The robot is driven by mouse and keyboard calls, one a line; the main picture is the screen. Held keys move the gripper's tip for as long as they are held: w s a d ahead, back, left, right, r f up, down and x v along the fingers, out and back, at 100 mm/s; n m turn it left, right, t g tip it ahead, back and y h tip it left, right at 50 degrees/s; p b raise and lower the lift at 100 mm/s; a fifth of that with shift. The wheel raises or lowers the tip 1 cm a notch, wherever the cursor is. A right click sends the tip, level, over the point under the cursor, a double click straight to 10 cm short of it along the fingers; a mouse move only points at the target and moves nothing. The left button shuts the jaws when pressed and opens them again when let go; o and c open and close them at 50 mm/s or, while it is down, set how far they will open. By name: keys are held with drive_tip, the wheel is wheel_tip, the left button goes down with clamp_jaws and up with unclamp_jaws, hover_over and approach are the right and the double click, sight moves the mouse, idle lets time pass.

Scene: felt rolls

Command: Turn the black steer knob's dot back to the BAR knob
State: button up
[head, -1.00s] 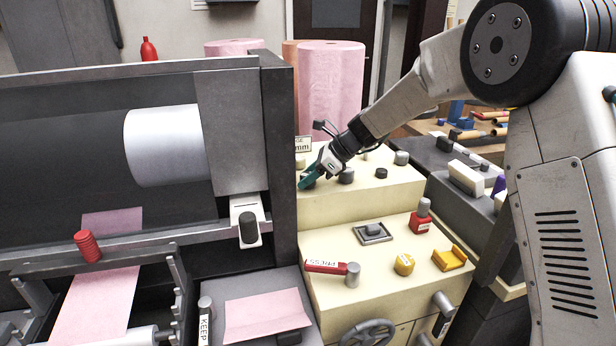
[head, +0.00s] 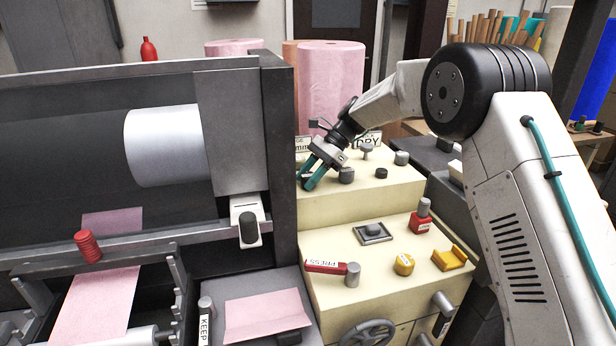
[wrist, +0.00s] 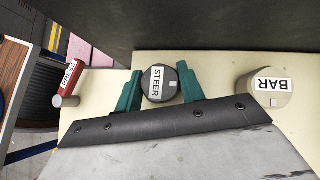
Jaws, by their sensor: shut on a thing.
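The black STEER knob (wrist: 154,92) sits between the two teal fingers of my gripper (wrist: 160,90) in the wrist view, one finger on each side. My gripper is shut on it. Its label reads sideways, and its small pale dot (wrist: 173,84) is on the right side of its top, facing the BAR knob. The pale BAR knob (wrist: 250,88) stands apart to the right, with a small square mark below its label. In the head view my gripper (head: 309,179) is at the left end of the cream upper ledge, and its fingers largely hide the STEER knob.
Several other knobs stand along the ledge, including a dark one (head: 346,175) close right of my gripper. The dark machine frame (head: 281,150) rises just left. A red PRESS lever (head: 325,267) and a yellow knob (head: 403,265) are on the lower ledge.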

idle(0.3)
drive_tip(key=o, duration=1)
drive_tip(key=shift+c, duration=0.2)
drive_tip(key=v, duration=0.8)
drive_tip(key=shift+f, duration=0.1)
drive_tip(key=shift+a, duration=0.1)
